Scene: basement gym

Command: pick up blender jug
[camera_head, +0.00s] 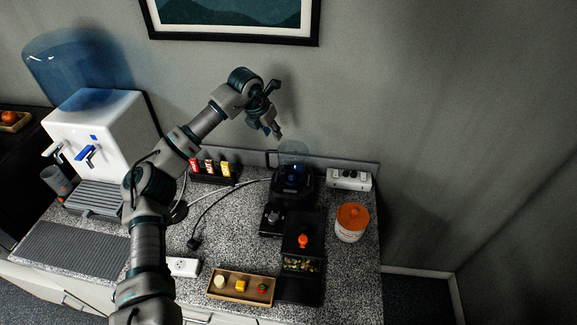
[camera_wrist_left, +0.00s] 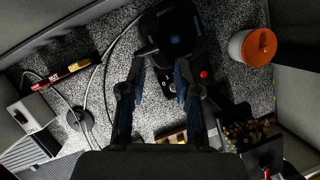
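The blender jug (camera_head: 294,158) is clear and dark-tinted, with a black handle on its left. It stands upright on the black blender base (camera_head: 270,218) near the back of the counter. My left gripper (camera_head: 272,132) is above and slightly left of the jug in the head view, apart from it. In the left wrist view the gripper (camera_wrist_left: 160,78) has its two fingers spread and nothing between them. The jug (camera_wrist_left: 175,32) shows there just beyond the fingertips; its outline is dark and hard to make out. My right gripper is not in view.
A white jar with an orange lid (camera_head: 352,222) and a power strip (camera_head: 349,180) are right of the blender. A small packet rack (camera_head: 212,172) and cables are left. A dark container (camera_head: 302,262) and a wooden tray (camera_head: 241,287) lie in front. A water dispenser (camera_head: 98,140) stands left.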

